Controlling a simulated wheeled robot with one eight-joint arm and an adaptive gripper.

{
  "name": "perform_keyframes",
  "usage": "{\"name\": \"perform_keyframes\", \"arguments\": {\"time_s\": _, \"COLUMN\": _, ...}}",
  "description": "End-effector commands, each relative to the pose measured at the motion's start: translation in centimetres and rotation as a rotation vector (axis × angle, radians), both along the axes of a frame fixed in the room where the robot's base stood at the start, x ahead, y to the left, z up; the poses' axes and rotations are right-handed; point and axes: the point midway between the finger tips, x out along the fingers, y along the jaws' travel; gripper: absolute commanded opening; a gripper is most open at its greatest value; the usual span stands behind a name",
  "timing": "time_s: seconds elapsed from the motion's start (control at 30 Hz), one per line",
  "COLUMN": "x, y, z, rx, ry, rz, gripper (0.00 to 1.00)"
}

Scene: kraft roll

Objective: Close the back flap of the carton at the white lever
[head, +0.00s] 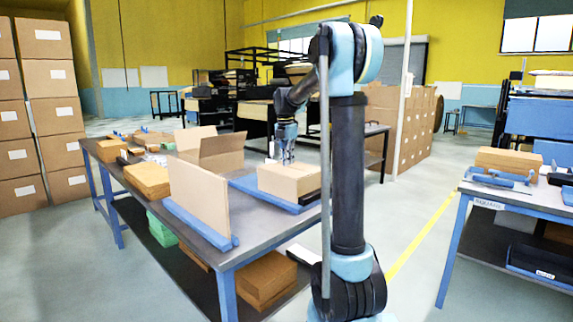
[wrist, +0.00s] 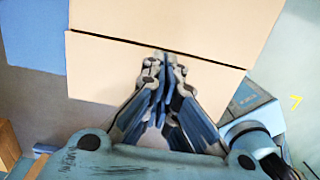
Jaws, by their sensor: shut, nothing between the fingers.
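A closed-looking tan carton (head: 290,184) sits on the blue strip at the right side of the table. My gripper (head: 286,160) points down at its top, with its fingers together and empty. In the wrist view, two flat tan top panels meet at a dark slanting seam. The far panel (wrist: 175,22) lies beyond the seam and the near panel (wrist: 95,70) lies on my side. The fingertips (wrist: 167,60) are at the seam, touching or just above it; I cannot tell which. A white flat piece (head: 304,254) shows below the table edge; I cannot tell whether it is the lever.
An open carton (head: 218,152) with raised flaps stands left of the closed one. An upright tan board (head: 198,194) stands in front of it on the table (head: 250,222). Flat cardboard stacks (head: 147,179) lie at left.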

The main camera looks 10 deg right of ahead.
Motion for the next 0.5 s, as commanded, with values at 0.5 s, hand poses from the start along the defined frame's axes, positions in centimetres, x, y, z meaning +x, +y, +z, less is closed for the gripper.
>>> {"name": "perform_keyframes", "arguments": {"time_s": 0.5, "x": 0.0, "y": 0.1, "z": 7.5, "rx": 0.000, "ry": 0.001, "rz": 0.001, "gripper": 0.00}}
